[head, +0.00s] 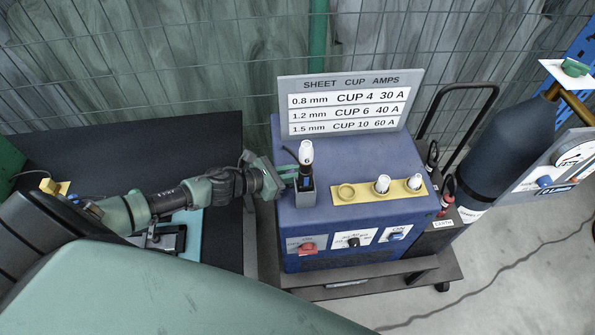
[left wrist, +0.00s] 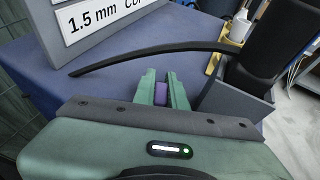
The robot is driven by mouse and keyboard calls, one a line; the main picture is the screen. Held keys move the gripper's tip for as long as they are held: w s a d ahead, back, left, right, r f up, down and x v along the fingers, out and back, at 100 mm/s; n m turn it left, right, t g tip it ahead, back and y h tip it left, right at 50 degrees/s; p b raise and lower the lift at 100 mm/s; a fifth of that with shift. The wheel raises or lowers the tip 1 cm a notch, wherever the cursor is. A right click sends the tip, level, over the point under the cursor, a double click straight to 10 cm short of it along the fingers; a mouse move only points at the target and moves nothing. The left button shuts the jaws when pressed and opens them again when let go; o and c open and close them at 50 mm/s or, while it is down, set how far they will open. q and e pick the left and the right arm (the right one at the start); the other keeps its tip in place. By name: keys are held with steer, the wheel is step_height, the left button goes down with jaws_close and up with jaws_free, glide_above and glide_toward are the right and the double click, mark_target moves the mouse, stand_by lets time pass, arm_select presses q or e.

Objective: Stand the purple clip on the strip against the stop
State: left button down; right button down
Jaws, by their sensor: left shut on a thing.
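The purple clip (left wrist: 160,93) shows as a small purple block between the green fingers of my left gripper (left wrist: 161,84) in the left wrist view. The fingers are shut on it, and they hide much of it. In the head view my left gripper (head: 284,175) is over the left edge of the blue machine, beside the torch holder; the clip cannot be made out there. I cannot make out a stop. My right gripper is not in view.
A grey torch holder (head: 305,196) with a white-tipped torch (head: 306,153) stands close to my left gripper. The torch's black hose (left wrist: 150,56) crosses in front of the fingers. A sign board (head: 348,104) rises behind. A dark gas cylinder (head: 500,146) stands at right.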

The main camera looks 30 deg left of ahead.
arm_select(q)
steer(key=c, duration=1.5)
jaws_free()
steer(key=shift+f, duration=0.1)
steer(key=shift+o, duration=0.2)
